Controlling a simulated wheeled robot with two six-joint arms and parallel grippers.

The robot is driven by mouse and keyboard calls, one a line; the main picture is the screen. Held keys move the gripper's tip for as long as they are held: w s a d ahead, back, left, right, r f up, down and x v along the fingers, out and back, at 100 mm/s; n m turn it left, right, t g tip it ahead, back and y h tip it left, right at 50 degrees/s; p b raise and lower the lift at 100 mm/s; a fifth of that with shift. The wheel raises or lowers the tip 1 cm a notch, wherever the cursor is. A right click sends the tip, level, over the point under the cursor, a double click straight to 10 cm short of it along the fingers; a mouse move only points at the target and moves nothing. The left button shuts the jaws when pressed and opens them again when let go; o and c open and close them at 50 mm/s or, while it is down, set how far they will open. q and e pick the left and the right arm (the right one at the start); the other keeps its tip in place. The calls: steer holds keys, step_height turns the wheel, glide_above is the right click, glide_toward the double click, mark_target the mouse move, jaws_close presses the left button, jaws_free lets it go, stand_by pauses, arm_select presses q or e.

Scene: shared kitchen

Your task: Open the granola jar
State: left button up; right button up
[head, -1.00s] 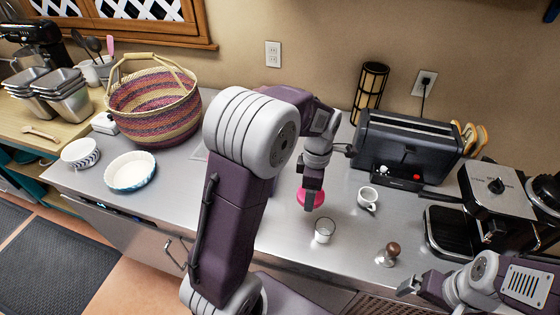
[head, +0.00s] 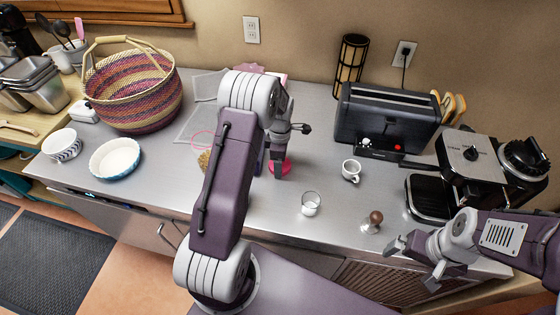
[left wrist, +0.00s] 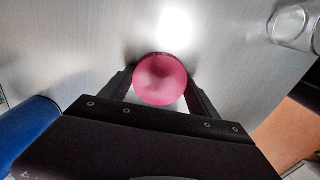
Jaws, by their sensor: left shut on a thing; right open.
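A round pink lid (head: 285,168) is between the fingers of my left gripper (head: 277,172). The left wrist view shows the lid (left wrist: 162,80) gripped between both fingers (left wrist: 160,92). I cannot tell how high it is above the counter. A clear jar with a pinkish rim and brown contents, probably the granola jar (head: 203,160), stands just left of my left forearm in the head view, partly hidden by it. No lid shows on it. My right gripper (head: 414,264) is open and empty at the counter's front right.
A clear glass (head: 311,204), a white cup (head: 351,171) and a wooden-handled tamper (head: 372,222) stand right of the lid. A woven basket (head: 133,95) and white dish (head: 115,158) are at the left.

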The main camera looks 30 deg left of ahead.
arm_select(q)
steer(key=shift+s+d+f, duration=0.1)
steer(key=shift+f, duration=0.05)
steer(key=o, duration=1.5)
steer(key=shift+o, duration=0.2)
step_height(320, 180, up, 12)
steer(key=r, duration=0.1)
steer(key=s+d+f+m, duration=0.1)
steer(key=s+d+m, duration=0.2)
steer(key=s+m, duration=0.3)
steer(key=s+d+f+m, duration=0.1)
steer(key=s+d+m, duration=0.2)
steer(key=s+m, duration=0.3)
steer(key=s+d+f+m+t, duration=0.1)
steer(key=s+d+f+m, duration=0.1)
steer(key=s+m, duration=0.4)
steer(key=d+m, duration=0.1)
steer(key=m, duration=0.2)
steer(key=shift+s, duration=0.2)
